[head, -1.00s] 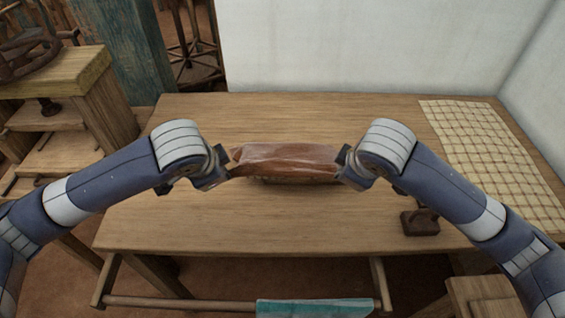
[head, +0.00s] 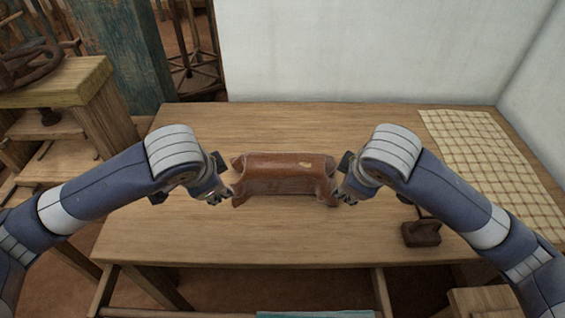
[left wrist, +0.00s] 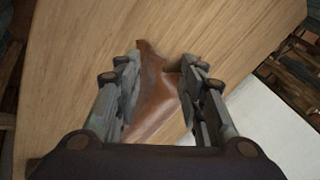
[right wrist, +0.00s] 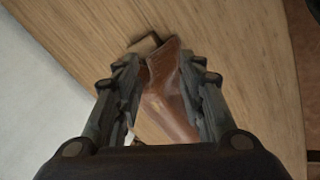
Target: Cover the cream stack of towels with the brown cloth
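The brown cloth (head: 285,170) lies on the middle of the table as a raised, block-shaped bundle, its ends drooping at the lower corners. The cream stack of towels is hidden in the head view; a small tan patch beside the cloth (right wrist: 165,85) in the right wrist view may be part of it. My left gripper (head: 226,191) is at the cloth's left end, fingers apart, with a cloth corner (left wrist: 152,85) visible between them. My right gripper (head: 340,190) is at the right end, fingers also apart, cloth visible between them. Neither is clearly pinching it.
The wooden table (head: 190,235) is clear in front of and behind the cloth. A dark iron-like tool (head: 421,232) stands at the right front. A cream checked cloth (head: 490,150) covers the right side. A white wall (head: 360,50) rises behind.

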